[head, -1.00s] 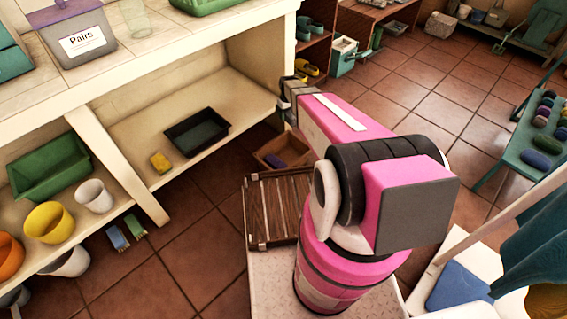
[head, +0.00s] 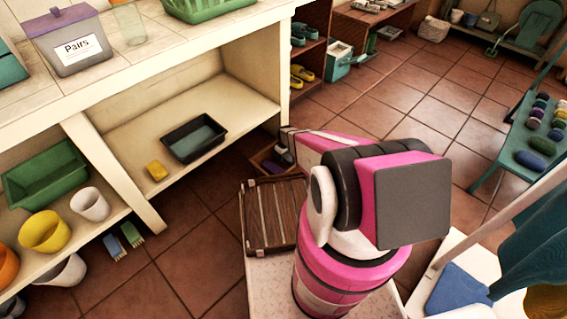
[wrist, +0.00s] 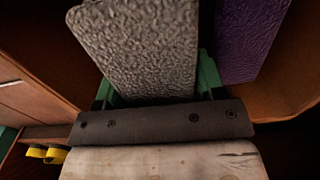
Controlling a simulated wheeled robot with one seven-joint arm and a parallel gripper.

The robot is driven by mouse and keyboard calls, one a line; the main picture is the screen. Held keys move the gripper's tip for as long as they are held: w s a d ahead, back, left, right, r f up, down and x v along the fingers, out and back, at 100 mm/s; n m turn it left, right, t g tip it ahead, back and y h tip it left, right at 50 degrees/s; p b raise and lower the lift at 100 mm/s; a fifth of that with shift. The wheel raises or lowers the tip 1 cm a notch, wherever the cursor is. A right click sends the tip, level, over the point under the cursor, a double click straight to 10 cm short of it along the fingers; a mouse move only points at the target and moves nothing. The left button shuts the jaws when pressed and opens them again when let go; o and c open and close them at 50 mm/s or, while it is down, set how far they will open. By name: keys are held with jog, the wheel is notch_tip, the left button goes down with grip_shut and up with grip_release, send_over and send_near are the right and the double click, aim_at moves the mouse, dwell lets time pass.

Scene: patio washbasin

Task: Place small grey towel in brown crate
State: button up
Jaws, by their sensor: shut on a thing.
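The small grey towel (wrist: 145,45) is held between the green fingers of my gripper (wrist: 155,88) in the wrist view. The brown crate (wrist: 292,82) lies around and beneath it, with a folded purple cloth (wrist: 248,40) beside the towel on the right. In the head view the brown crate (head: 257,157) sits on the floor beside the shelf unit, and its right part is hidden by my arm. A bit of grey shows over the crate. My fingers are hidden there. I cannot tell whether the towel touches the crate floor.
A dark slatted wooden tray (head: 270,215) stands just in front of the crate. The white shelf unit (head: 225,97), holding a black tray (head: 196,138) and a yellow sponge (head: 156,171), is close on the left.

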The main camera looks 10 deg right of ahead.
jog(key=shift+f, duration=2.55)
jog(key=shift+f, duration=0.15)
jog(key=o, duration=1.1)
jog(key=shift+f, duration=0.1)
jog(key=shift+c, duration=0.2)
notch_tip(320, 180, up, 13)
jog(key=shift+f, duration=0.2)
jog(key=s+r+m, duration=0.2)
jog(key=s+r, duration=0.4)
jog(key=r, duration=0.6)
jog(key=s+r+m, duration=0.2)
jog(key=s+r, duration=0.5)
jog(key=r, duration=0.5)
jog(key=s+d+r+m, duration=0.1)
jog(key=s+r+m, duration=0.2)
jog(key=s+r, duration=0.4)
notch_tip(320, 180, up, 6)
jog(key=shift+s, duration=0.2)
jog(key=shift+d, duration=0.1)
